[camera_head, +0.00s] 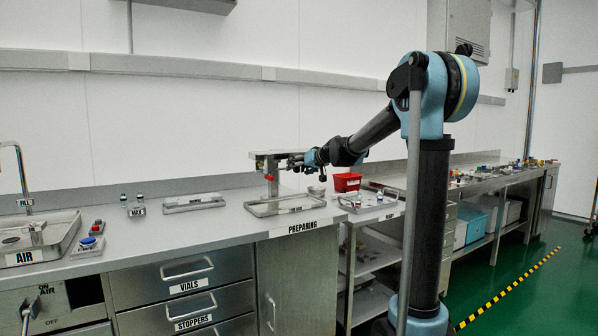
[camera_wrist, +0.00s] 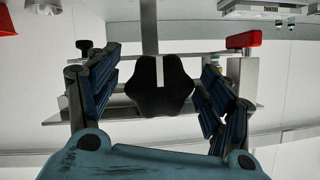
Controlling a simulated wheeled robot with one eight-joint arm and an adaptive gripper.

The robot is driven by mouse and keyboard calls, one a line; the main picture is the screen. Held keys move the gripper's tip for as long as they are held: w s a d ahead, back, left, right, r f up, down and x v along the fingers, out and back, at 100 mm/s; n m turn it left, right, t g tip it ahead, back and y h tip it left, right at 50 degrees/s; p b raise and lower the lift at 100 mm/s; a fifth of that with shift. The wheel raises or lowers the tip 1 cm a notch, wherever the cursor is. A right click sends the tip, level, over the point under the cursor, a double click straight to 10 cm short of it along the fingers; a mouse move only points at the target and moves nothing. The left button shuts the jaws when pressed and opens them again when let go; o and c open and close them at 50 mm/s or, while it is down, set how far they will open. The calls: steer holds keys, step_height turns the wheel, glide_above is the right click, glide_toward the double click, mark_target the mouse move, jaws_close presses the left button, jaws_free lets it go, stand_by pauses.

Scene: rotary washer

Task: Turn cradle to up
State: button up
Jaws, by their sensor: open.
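The rotary washer (camera_head: 268,160) is a small metal stand on the bench, with a red part on its front. The cradle cannot be told apart surely from its frame. In the wrist view, a black lobed knob (camera_wrist: 160,88) on a thin metal bar lies between the fingers of my gripper (camera_wrist: 161,65). The fingers are spread apart, one on each side of the knob, with gaps visible. A red handle (camera_wrist: 243,40) shows at the right and a small black knob (camera_wrist: 84,45) at the left. In the head view my gripper (camera_head: 297,163) is at the washer's right side.
A shallow metal tray (camera_head: 284,213) lies below the washer. A red bin (camera_head: 347,182) and another tray (camera_head: 367,208) stand to the right. The sink (camera_head: 40,250), buttons (camera_head: 88,245) and a flat tray (camera_head: 193,208) are to the left. The bench between them is mostly clear.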

steer(key=shift+w+a+f, duration=0.2)
steer(key=shift+w+a, duration=0.1)
steer(key=shift+w, duration=0.05)
steer(key=c, duration=1.5)
steer(key=shift+c, duration=0.2)
